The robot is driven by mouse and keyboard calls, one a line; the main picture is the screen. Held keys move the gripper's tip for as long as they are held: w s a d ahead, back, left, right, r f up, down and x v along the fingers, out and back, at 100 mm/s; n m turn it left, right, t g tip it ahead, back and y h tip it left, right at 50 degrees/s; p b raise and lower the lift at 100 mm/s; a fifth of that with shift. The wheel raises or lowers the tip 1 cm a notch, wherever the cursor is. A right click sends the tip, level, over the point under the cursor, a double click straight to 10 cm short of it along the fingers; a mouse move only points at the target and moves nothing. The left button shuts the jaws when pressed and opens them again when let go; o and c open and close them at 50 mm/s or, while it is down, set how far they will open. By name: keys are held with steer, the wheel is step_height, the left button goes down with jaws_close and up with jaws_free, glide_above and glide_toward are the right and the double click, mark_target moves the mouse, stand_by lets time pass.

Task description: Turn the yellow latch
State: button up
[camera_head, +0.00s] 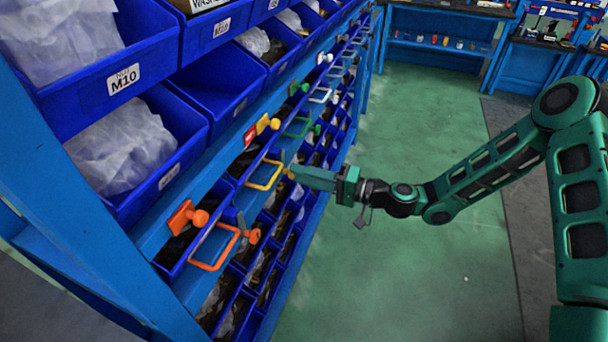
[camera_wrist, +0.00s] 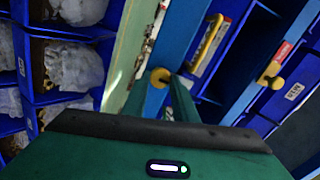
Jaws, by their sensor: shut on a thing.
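In the head view, an upper yellow latch with a round knob (camera_head: 274,124) sits on the blue rail above a yellow loop handle (camera_head: 264,175). My gripper (camera_head: 291,172) reaches in from the right, its fingertips just right of this handle at a lower yellow knob. In the wrist view the round end of that yellow knob (camera_wrist: 160,77) shows between my fingers, which are shut on it. The yellow handle also shows in the wrist view (camera_wrist: 207,43), and another yellow knob (camera_wrist: 270,76) stands apart at the right. The fingers hide part of the held knob.
Blue bins (camera_head: 143,47) line the rack above. The green floor (camera_head: 410,285) right of the rack is clear.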

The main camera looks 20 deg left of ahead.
steer(key=o, duration=1)
steer(key=shift+d+f, duration=0.1)
steer(key=shift+f, duration=0.05)
steer(key=shift+o, duration=0.2)
steer(key=d, duration=1.1)
steer(key=shift+s, duration=0.3)
steer(key=shift+s+f, duration=0.1)
